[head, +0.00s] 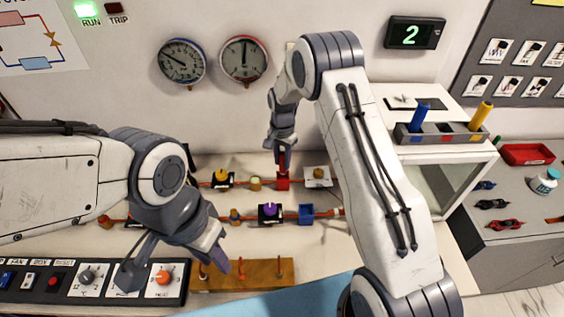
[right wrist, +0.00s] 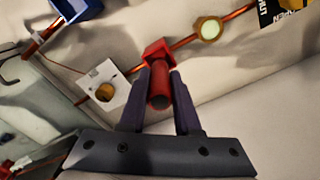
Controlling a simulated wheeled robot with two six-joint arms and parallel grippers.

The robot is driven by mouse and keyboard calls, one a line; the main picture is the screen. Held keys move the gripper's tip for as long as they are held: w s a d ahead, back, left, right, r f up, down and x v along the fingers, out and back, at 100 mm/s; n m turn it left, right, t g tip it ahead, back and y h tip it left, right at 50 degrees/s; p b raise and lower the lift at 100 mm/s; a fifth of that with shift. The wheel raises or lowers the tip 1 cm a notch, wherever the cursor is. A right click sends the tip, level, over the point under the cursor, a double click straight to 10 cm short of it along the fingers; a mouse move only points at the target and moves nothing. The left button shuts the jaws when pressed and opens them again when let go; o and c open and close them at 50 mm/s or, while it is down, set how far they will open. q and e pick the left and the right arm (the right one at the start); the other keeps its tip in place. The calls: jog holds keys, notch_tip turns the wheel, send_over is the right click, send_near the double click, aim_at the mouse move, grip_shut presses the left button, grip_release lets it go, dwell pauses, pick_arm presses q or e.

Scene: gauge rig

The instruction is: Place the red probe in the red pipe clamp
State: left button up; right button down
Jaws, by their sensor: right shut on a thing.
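The red pipe clamp (head: 282,184) sits on the upper copper pipe on the panel; it also shows as a square red block in the right wrist view (right wrist: 157,51). My right gripper (head: 283,157) is directly above the clamp. In the right wrist view its two dark fingers (right wrist: 161,82) are shut on the red probe (right wrist: 158,92). The probe's far end meets the clamp's opening in that view; how deep it sits is hidden. My left gripper (head: 217,258) hangs at the lower left, over the wooden rack, away from the clamp; its jaw opening is unclear.
The blue clamp (head: 306,213) is on the lower pipe. A white plate with a brass knob (head: 317,178) is just right of the red clamp. A holder (head: 445,135) with a blue probe (head: 420,115) and a yellow probe (head: 481,115) stands at right. A wooden rack (head: 255,275) lies in front.

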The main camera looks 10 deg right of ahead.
notch_tip(320, 180, down, 2)
jog(key=shift+p, duration=0.35)
pick_arm(q)
jog(key=shift+r, duration=0.55)
pick_arm(e)
jog(key=shift+f, duration=0.15)
pick_arm(q)
jog(key=shift+f, duration=0.1)
pick_arm(e)
jog(key=shift+f, duration=0.1)
jog(key=shift+f+b, duration=0.15)
jog(key=shift+b, duration=0.15)
jog(key=c, duration=0.6)
grip_release()
jog(key=shift+r, duration=0.2)
